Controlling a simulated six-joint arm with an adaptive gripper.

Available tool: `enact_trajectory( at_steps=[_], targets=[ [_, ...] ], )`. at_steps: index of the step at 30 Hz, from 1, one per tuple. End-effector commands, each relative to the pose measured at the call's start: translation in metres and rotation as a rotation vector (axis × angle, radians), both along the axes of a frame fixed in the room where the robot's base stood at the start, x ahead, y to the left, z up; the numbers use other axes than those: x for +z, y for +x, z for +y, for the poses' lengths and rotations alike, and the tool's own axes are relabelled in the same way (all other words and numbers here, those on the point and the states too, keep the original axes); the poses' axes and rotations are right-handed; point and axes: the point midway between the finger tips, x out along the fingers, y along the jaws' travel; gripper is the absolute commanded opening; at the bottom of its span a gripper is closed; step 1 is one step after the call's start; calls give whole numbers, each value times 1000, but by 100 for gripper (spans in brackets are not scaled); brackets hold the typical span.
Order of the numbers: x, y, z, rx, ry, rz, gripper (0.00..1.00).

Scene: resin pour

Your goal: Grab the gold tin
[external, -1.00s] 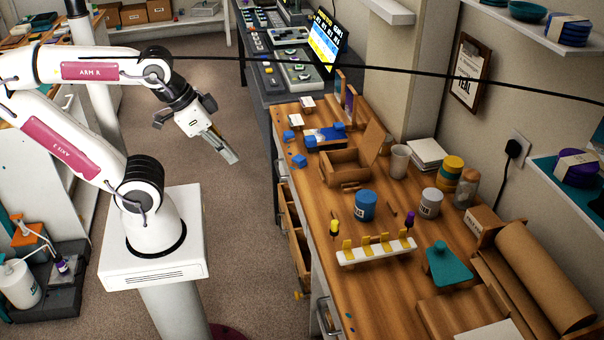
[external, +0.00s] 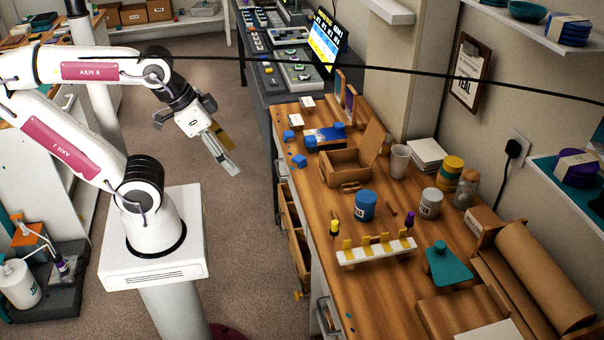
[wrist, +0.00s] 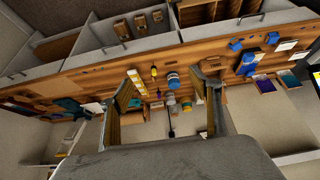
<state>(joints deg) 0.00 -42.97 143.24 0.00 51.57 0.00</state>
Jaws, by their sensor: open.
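A gold-yellow tin (external: 453,165) sits at the top of a short stack near the wall on the right side of the wooden bench in the external view. Its lower part merges with the tins under it. A blue tin (external: 365,206) and a grey tin (external: 430,203) stand nearer the front. My gripper (external: 232,159) is open and empty, above the floor, well left of the bench and far from the gold tin. In the wrist view my open gripper (wrist: 164,70) frames the bench, with the blue tin (wrist: 172,80) small between the fingers.
A white rack (external: 376,251) with yellow clips stands in front of the tins. A brown roll (external: 545,275) lies at right. A black cable (external: 400,70) crosses the external view.

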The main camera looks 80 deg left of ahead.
Motion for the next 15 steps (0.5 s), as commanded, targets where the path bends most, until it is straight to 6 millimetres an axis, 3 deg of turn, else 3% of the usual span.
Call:
enact_trajectory(
  at_steps=[8,15],
  targets=[
    [7,16,8,-29,45,-21,63],
    [27,64,34,-131,192,-80,63]
  ],
)
